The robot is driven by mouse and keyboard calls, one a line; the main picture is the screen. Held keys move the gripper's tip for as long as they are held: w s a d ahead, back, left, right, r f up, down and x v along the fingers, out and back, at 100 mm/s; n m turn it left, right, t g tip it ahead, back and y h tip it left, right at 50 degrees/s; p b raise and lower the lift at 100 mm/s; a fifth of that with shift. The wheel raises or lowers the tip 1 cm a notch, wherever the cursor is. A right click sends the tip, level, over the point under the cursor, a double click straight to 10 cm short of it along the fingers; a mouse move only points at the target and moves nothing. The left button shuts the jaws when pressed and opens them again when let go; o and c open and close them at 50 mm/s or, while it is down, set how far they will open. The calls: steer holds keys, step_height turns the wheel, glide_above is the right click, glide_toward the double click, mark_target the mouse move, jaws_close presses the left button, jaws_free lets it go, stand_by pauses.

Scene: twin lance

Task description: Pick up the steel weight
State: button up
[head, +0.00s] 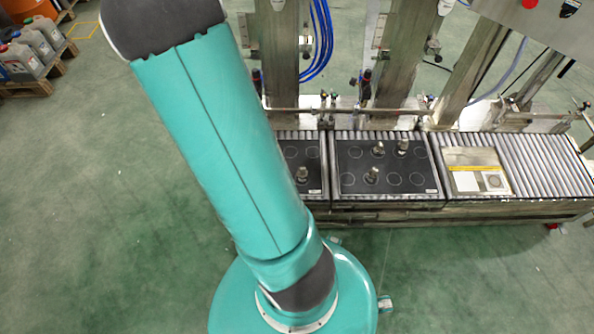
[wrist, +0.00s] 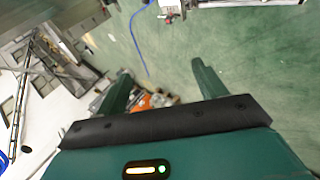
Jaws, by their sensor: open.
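Several small metal weights stand on dark panels on the roller conveyor in the head view. One weight (head: 302,174) is on the left dark panel (head: 314,187), partly behind my arm. On the right dark panel (head: 418,160) stand three more: a front weight (head: 372,176), a back weight (head: 378,149) and a back-right weight (head: 403,146). I cannot tell which is the steel one. My gripper (wrist: 163,85) shows in the wrist view, its two green fingers wide apart with nothing between them. It is outside the head view, and no weight shows in the wrist view.
A pale board with a white card (head: 466,182) lies right of the panels. Bare rollers (head: 550,165) fill the conveyor's right end. Machine posts, a rail (head: 330,111) and blue hoses (head: 322,40) stand behind. Jugs on a pallet (head: 30,55) are far left. The front green floor is clear.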

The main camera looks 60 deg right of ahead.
steer(key=s+d+f+n+g+y, duration=0.1)
steer(key=s+d+f+n, duration=0.1)
steer(key=d+f, duration=0.3)
steer(key=s+d+f+n, duration=0.1)
steer(key=s+d+f, duration=0.1)
steer(key=f, duration=0.5)
steer(key=n+g+y, duration=0.5)
steer(key=n, duration=0.1)
glide_above(302, 168)
step_height(302, 168, down, 24)
steer(key=r, duration=0.1)
step_height(302, 168, down, 8)
steer(key=shift+f, duration=0.2)
step_height(302, 168, down, 6)
steer(key=shift+s+r, duration=0.1)
steer(key=shift+r, duration=0.05)
steer(key=c, duration=1.5)
jaws_close()
